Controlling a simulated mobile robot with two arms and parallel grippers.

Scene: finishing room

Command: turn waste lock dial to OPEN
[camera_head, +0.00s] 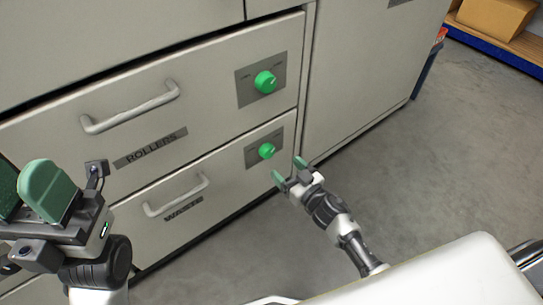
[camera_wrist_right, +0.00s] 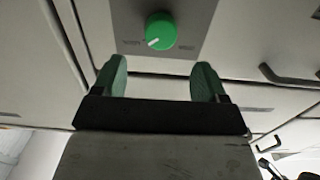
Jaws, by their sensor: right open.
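The waste lock dial (camera_head: 267,151) is a round green knob on a grey plate (camera_head: 250,159), right of the WASTE label (camera_head: 183,208) on the lower drawer. My right gripper (camera_head: 288,170) is open and empty, apart from the dial, just right of and below it. In the right wrist view a green dial (camera_wrist_right: 160,30), seemingly this one, lies beyond the gap between my right fingertips (camera_wrist_right: 161,70). Its white mark points to the lower left; the plate's lettering is too small to read. My left gripper (camera_head: 25,185) is at the left edge, its fingers apart and empty.
The ROLLERS drawer (camera_head: 60,140) above has its own green dial (camera_head: 265,82) and a bar handle (camera_head: 130,110). The waste drawer's handle (camera_head: 177,197) sticks out left of its dial. Both drawers look shut. The floor (camera_head: 420,170) to the right is clear.

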